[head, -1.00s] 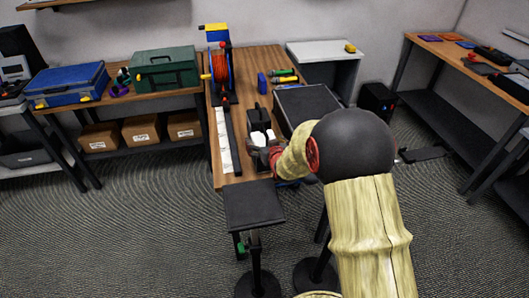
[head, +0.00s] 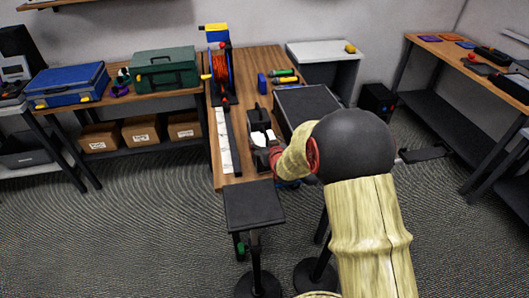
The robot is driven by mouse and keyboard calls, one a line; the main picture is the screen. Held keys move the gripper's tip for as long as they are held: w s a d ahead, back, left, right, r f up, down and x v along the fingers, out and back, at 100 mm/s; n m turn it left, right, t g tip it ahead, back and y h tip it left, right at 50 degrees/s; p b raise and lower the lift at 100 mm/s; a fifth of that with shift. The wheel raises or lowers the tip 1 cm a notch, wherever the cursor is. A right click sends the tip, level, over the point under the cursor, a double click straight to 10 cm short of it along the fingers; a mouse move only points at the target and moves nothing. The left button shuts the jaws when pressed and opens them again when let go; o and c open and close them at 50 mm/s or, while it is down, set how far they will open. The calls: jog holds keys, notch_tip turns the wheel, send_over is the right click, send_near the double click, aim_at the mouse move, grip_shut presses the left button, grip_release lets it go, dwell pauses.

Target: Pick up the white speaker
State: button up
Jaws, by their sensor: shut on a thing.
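A small white object (head: 258,138), which looks like the white speaker, is at the black holder (head: 259,117) on the wooden workbench (head: 232,172). My gripper (head: 262,149) is at its near side, small and partly hidden by my own wrist. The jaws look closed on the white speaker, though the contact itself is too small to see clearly. A second small pale patch shows just to its right. I cannot tell whether the speaker is off the surface.
A black box (head: 306,101) stands right of the holder. A black stool (head: 253,205) stands before the bench. Green and blue toolboxes sit on the left bench.

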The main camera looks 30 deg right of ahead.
jog(key=c, duration=0.5)
jog(key=shift+w+r, duration=0.1)
jog(key=shift+r, duration=0.15)
